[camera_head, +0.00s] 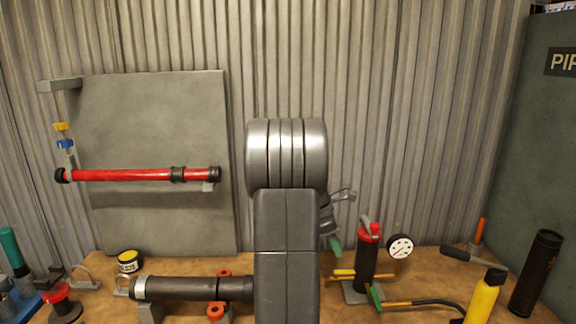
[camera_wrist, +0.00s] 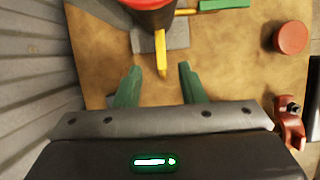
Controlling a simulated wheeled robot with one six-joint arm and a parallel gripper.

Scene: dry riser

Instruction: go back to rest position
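My gripper (camera_wrist: 158,84) shows in the wrist view with its two green fingers spread apart. Nothing is held between them. A yellow bar (camera_wrist: 161,55) of the hand pump points toward the gap between the fingers; it appears to lie beyond them, but I cannot tell the distance. In the head view my gripper (camera_head: 334,243) is mostly hidden behind my grey arm, with one green finger showing just left of the pump. The black and red hand pump (camera_head: 366,262) stands upright on the bench.
A pressure gauge (camera_head: 399,246) stands beside the pump. A yellow bottle (camera_head: 484,298) and a black cylinder (camera_head: 537,272) are at right. A dark pipe (camera_head: 180,288) lies left of my arm. A red pipe (camera_head: 130,175) is on the wall panel. Corrugated wall stands behind the bench.

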